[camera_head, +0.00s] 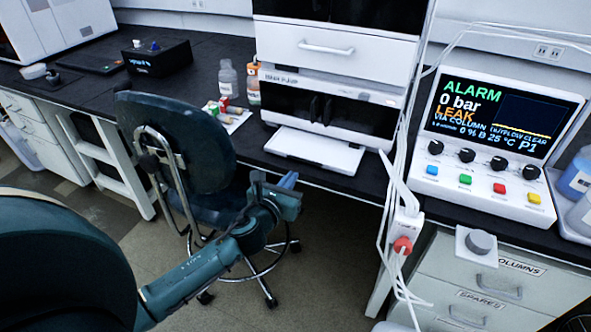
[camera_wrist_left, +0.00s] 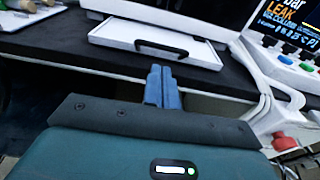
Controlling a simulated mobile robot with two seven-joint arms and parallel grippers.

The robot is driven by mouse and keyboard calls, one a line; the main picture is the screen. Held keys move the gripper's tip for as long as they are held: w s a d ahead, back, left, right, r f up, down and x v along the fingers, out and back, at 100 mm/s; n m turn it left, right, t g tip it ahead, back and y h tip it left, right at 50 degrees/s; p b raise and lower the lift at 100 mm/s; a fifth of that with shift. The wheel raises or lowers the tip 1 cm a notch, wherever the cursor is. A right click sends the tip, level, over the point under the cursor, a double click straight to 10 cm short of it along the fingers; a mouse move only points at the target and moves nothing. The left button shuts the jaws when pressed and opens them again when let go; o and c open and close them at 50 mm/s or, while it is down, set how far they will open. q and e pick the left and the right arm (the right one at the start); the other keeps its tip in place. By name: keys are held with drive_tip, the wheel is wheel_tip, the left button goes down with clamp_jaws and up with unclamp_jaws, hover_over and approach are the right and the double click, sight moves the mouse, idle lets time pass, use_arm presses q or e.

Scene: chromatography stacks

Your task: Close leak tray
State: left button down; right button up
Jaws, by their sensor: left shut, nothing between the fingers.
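The leak tray (camera_head: 314,151) is a flat white tray that sticks out toward me from the bottom of the white instrument stack (camera_head: 330,85), over the black bench top. My right gripper is not in view.
An office chair (camera_head: 180,140) stands left of my left arm. A control unit (camera_head: 490,140) with an alarm screen reading LEAK stands at right. White cables and a power strip with a red knob (camera_head: 402,245) hang beside it. Bottles (camera_head: 228,80) stand left of the stack.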

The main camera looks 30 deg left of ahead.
sight(312, 151)
use_arm(q)
drive_tip(key=shift+w+a+r, duration=0.1)
drive_tip(key=shift+w+r, duration=0.1)
drive_tip(key=shift+w, duration=0.7)
drive_tip(key=shift+w+r, duration=0.15)
drive_tip(key=shift+w, duration=0.75)
drive_tip(key=w, duration=0.3)
drive_tip(key=w+b, duration=0.1)
drive_tip(key=w, duration=0.7)
drive_tip(key=shift+w+a+b, duration=0.1)
drive_tip(key=shift+a+b, duration=0.2)
drive_tip(key=shift+w, duration=0.15)
drive_tip(key=shift+r, duration=0.2)
drive_tip(key=shift+a, duration=0.1)
